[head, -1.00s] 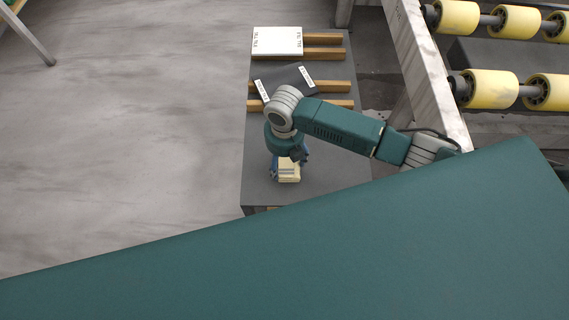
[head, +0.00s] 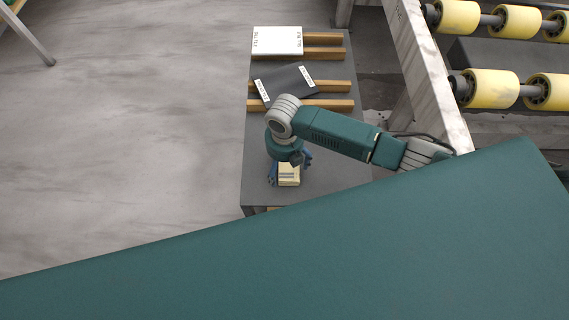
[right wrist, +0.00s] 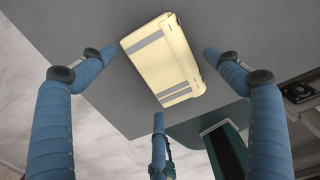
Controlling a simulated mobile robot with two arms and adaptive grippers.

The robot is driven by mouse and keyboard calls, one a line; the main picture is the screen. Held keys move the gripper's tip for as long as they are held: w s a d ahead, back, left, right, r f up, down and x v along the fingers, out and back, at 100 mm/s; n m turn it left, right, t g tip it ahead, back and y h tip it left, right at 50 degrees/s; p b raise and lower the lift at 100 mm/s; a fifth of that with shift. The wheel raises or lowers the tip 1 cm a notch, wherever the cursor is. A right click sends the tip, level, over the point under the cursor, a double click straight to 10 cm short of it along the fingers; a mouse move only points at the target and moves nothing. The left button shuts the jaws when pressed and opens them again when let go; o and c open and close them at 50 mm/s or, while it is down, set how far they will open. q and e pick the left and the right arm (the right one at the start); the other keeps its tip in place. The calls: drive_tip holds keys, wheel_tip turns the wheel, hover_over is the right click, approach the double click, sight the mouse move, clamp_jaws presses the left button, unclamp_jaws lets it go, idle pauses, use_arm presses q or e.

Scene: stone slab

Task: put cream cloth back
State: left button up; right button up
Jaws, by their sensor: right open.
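The cream cloth (head: 289,180) is a folded pad with grey stripes. It lies on the dark grey bench top (head: 345,175) near its front end, and it also shows in the right wrist view (right wrist: 172,62). My right gripper (head: 290,169) is over the cloth, its blue fingers spread to either side of it. In the right wrist view the open fingers (right wrist: 159,74) surround the cloth, with gaps between the fingertips and the cloth. My left gripper is not in view.
A dark slab (head: 286,82) with white labels and a white slab (head: 278,41) lie on wooden battens (head: 335,105) farther back on the bench. A roller conveyor (head: 490,88) stands to the right. My large teal body part covers the foreground.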

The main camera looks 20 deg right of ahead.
sight(284, 168)
wheel_tip(284, 168, up, 12)
drive_tip(key=shift+r+p, duration=0.15)
drive_tip(key=shift+p, duration=0.3)
drive_tip(key=shift+s, duration=0.1)
idle(0.4)
